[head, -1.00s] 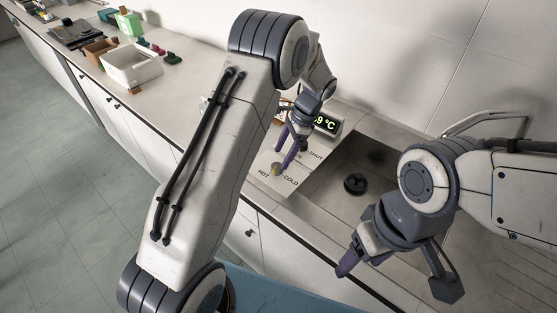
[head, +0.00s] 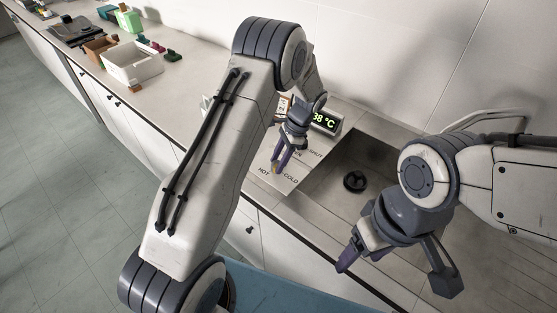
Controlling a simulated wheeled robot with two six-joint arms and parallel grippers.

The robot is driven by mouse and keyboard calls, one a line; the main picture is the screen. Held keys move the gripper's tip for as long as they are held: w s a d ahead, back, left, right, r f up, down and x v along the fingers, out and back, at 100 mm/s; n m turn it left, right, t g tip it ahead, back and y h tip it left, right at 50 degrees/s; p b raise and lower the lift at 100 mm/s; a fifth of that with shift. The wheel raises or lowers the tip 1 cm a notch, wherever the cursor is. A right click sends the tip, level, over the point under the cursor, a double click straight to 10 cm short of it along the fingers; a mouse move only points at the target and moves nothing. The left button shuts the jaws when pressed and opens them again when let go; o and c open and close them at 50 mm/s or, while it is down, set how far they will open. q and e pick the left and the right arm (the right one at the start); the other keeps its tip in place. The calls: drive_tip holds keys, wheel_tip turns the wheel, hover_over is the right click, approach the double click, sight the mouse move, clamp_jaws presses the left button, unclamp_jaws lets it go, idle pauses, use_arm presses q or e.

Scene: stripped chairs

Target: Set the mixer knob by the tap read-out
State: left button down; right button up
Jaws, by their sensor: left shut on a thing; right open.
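The mixer knob (head: 276,169) is a small yellowish piece on the pale panel (head: 263,161) left of the sink, between the words HOT and COLD. My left gripper (head: 278,169) points down over it, shut on it, and its fingers hide most of it. The tap read-out (head: 325,122) stands behind the gripper with glowing green digits. It seems to show 38 °C, its left edge partly covered by my gripper. My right gripper (head: 392,279) is open and empty in front of the sink.
The sink (head: 380,157) with its dark drain (head: 355,181) lies right of the panel. A metal tap (head: 485,115) is behind my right arm. A white bin (head: 132,62), a brown box and small items stand far left on the counter.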

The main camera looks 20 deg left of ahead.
use_arm(q)
drive_tip(key=shift+n+h, duration=0.3)
drive_tip(key=shift+n, duration=0.6)
drive_tip(key=shift+w, duration=0.1)
drive_tip(key=shift+c, duration=2)
unclamp_jaws()
drive_tip(key=shift+g, duration=0.3)
drive_tip(key=b+v, duration=0.2)
drive_tip(key=v, duration=0.8)
drive_tip(key=shift+r, duration=0.3)
